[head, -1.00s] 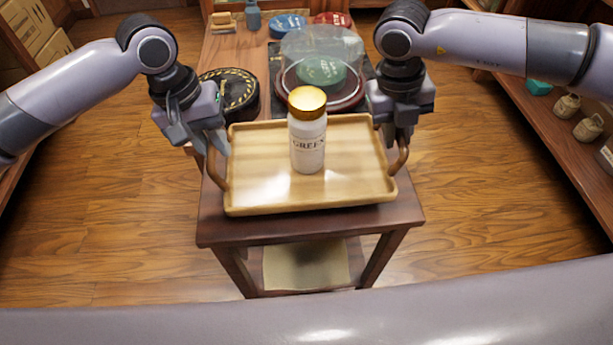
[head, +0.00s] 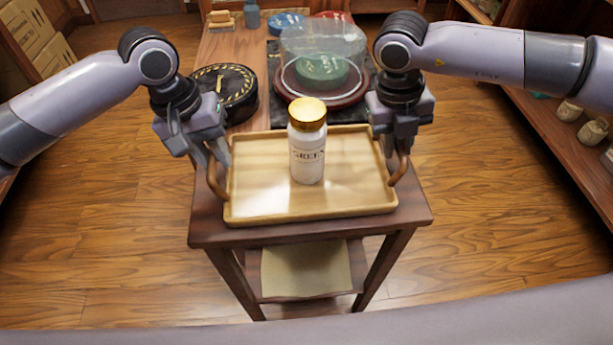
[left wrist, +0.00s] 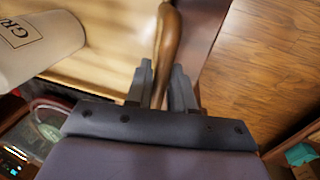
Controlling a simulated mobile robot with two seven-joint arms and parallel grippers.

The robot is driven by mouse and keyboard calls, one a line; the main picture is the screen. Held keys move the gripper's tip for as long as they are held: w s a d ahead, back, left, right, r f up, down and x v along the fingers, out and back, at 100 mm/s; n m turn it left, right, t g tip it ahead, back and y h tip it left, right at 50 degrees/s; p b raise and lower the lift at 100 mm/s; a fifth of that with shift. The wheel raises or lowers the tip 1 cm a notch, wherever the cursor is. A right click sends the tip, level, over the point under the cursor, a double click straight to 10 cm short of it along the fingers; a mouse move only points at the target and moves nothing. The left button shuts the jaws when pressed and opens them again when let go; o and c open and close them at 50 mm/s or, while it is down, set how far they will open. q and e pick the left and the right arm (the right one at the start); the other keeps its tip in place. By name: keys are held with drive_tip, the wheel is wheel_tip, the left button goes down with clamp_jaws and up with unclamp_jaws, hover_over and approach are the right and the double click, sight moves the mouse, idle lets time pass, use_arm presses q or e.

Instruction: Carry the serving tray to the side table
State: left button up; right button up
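The serving tray (head: 250,210) is light wood, rectangular and level, with a brown curved handle at each end. A white bottle (head: 307,158) with a gold lid stands upright on it. The tray is over the dark wooden side table (head: 215,236); I cannot tell whether it touches the top. My left gripper (head: 212,160) is shut on the left handle, which also shows between its fingers in the left wrist view (left wrist: 166,45). My right gripper (head: 390,145) is at the right handle (head: 401,170) and looks shut on it; its fingertips are partly hidden.
Behind the tray is a wooden counter (head: 228,55) with a black round tea cake tin (head: 225,88) and a green cake (head: 320,68) under a clear dome. Shelves stand on both sides. Wooden floor (head: 110,215) is free left and right of the side table.

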use_arm(q)
drive_tip(key=o, duration=0.3)
use_arm(e)
drive_tip(key=o, duration=0.3)
drive_tip(key=shift+r, duration=0.15)
use_arm(q)
wheel_tip(320, 180, up, 12)
drive_tip(key=a, duration=0.2)
drive_tip(key=shift+a, duration=0.15)
use_arm(e)
wheel_tip(320, 180, up, 12)
drive_tip(key=a, duration=0.2)
drive_tip(key=shift+a+f, duration=0.15)
drive_tip(key=shift+f, duration=0.05)
use_arm(q)
drive_tip(key=shift+s+f, duration=0.1)
use_arm(e)
drive_tip(key=shift+s, duration=0.1)
